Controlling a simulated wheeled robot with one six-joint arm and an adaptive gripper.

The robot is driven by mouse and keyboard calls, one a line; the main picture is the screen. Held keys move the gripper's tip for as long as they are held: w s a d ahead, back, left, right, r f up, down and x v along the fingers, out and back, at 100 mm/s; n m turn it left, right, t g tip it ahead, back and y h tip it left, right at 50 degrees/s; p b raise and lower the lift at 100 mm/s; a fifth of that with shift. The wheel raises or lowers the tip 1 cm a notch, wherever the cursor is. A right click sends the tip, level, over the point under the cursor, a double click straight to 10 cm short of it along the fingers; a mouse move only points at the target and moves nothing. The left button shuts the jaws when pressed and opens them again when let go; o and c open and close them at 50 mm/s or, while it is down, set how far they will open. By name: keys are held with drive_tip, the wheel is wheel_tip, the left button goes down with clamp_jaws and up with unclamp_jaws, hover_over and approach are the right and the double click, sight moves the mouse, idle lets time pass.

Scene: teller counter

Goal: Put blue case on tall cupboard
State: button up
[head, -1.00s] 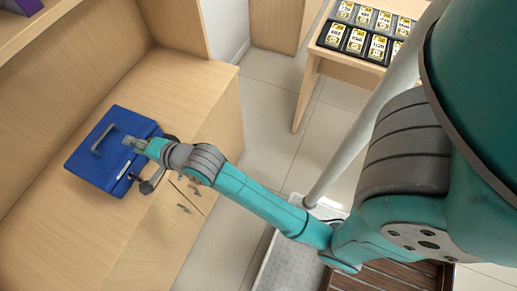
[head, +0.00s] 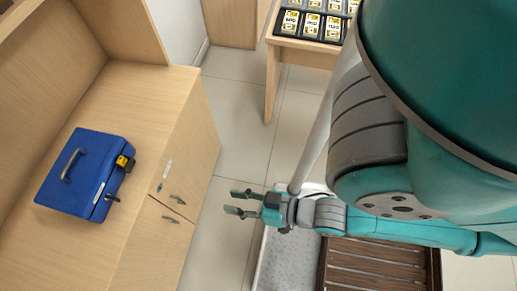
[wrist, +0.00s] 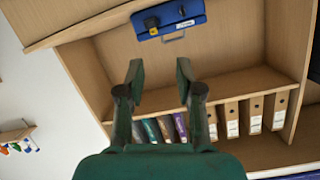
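The blue case (head: 82,170) lies flat on the wooden top of a cupboard (head: 175,115), its grey handle on the upper face. A yellow-and-black tag and a dark key-like part show on its right side. The case (wrist: 172,14) also shows at the top of the wrist view, beyond the fingers. My gripper (head: 236,202) is to the right of the cupboard, over the floor, clear of the case. Its two fingers (wrist: 160,80) are apart with nothing between them. Which piece of furniture is the tall cupboard I cannot tell for sure.
A shelf (wrist: 205,95) with several binders (wrist: 230,119) shows in the wrist view. A wooden table (head: 285,50) with black trays of labelled items (head: 312,25) stands at the top. Tiled floor (head: 240,125) lies open between table and cupboard.

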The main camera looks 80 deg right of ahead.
drive_tip(key=s+r+n, duration=0.2)
drive_tip(key=s+n, duration=0.1)
drive_tip(key=s, duration=0.3)
drive_tip(key=shift+r, duration=0.4)
idle(0.8)
